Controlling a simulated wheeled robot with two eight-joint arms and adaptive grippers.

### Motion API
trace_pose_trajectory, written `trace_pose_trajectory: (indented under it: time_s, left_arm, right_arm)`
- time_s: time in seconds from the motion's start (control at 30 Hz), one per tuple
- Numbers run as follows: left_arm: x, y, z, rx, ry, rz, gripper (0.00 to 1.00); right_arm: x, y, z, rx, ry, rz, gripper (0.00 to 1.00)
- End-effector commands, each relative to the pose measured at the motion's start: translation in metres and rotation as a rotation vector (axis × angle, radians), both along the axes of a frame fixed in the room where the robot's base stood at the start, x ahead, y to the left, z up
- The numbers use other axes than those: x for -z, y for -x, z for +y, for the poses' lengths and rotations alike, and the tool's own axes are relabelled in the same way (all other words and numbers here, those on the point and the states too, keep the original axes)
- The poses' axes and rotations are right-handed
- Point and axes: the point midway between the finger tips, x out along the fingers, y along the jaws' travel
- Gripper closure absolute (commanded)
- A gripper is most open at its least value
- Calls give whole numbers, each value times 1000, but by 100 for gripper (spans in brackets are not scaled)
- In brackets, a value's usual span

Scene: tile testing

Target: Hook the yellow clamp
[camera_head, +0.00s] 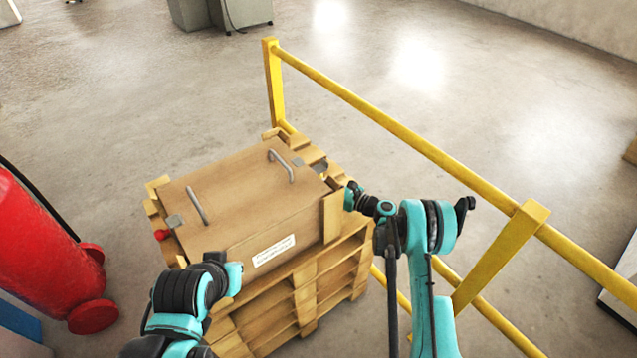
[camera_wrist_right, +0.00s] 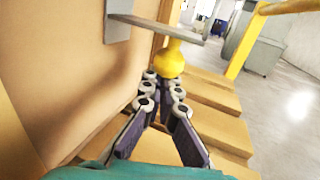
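The yellow clamp (camera_wrist_right: 170,62) shows in the right wrist view as a yellow ball-ended knob below a flat grey metal plate (camera_wrist_right: 155,27) at the side of the wooden box. My right gripper (camera_wrist_right: 163,84) is just below the knob, its two dark fingers pointing at it with a narrow gap between them. Whether a fingertip touches the knob I cannot tell. In the head view my right gripper (camera_head: 352,196) is at the right corner of the wooden box (camera_head: 245,195). My left gripper (camera_head: 230,278) is at the box's front left; its fingers are not clear.
The box has two grey handles and a red knob (camera_head: 161,235) on its left side. It stands on stacked wooden pallets (camera_head: 305,290). A yellow railing (camera_head: 400,133) runs behind and right. A red cylinder (camera_head: 40,245) stands at left. Open floor lies beyond.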

Motion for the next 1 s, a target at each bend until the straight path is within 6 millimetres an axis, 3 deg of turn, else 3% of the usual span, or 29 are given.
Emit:
trace_pose_trajectory:
  time_s: [0.43, 1.0]
  left_arm:
    - [-5, 0, 0, 0, 0, 0, 100]
    - [-7, 0, 0, 0, 0, 0, 100]
  right_arm:
    - [-16, -8, -11, 0, 0, 0, 100]
    - [-22, -10, -13, 0, 0, 0, 100]
